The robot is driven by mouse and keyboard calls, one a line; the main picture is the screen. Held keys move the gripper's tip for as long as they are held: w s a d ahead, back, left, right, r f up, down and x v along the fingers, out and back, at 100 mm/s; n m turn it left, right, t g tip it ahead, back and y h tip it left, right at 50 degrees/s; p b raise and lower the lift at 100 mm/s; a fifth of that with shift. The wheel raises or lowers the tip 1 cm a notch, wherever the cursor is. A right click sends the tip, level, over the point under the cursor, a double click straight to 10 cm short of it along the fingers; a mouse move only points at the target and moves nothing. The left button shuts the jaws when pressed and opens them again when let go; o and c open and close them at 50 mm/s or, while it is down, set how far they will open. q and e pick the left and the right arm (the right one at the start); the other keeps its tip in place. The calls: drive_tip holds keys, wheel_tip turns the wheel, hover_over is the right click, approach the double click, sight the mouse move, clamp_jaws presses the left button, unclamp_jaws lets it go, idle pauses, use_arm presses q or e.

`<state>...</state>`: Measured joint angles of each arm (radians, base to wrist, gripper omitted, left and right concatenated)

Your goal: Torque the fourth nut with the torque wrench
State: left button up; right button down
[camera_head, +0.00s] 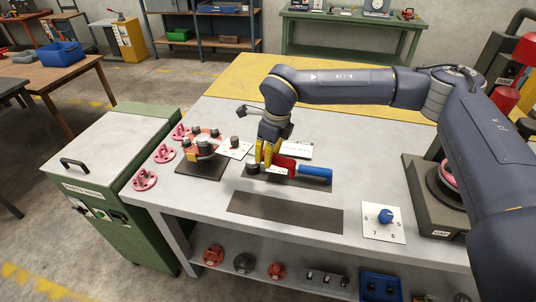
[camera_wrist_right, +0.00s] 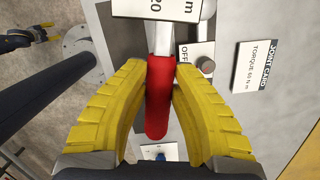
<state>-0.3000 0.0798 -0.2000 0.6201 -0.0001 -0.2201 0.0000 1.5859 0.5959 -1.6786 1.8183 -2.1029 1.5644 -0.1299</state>
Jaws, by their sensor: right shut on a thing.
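My right gripper (camera_head: 266,158) is over the middle of the bench, its yellow fingers closed on the red handle of a wrench (camera_wrist_right: 159,95). The wrench also shows in the head view (camera_head: 285,163); a white label with "m" and "20" sits by its metal shaft. The flanged spool (camera_head: 203,142), orange and dark, stands left of the gripper, apart from it. Its nuts are too small to tell apart. A blue handle (camera_head: 315,172) shows beside the red one. A dark part with a yellow tip in the wrist view (camera_wrist_right: 42,33) may be my left gripper; its fingers are unclear.
A joint card (camera_wrist_right: 255,65) reading torque 60 N m lies behind the wrench. A switch plate marked OFF (camera_head: 236,148) lies beside the spool. A blue dial (camera_head: 385,215) is at front right. Pink flanged parts (camera_head: 145,180) line the left edge. An empty dark mat (camera_head: 285,213) lies in front.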

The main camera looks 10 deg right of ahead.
drive_tip(key=shift+s+a+r+m, duration=0.1)
drive_tip(key=shift+s+a+m, duration=0.3)
drive_tip(key=shift+s+a, duration=0.15)
drive_tip(key=shift+r, duration=0.1)
drive_tip(key=shift+r, duration=2.9)
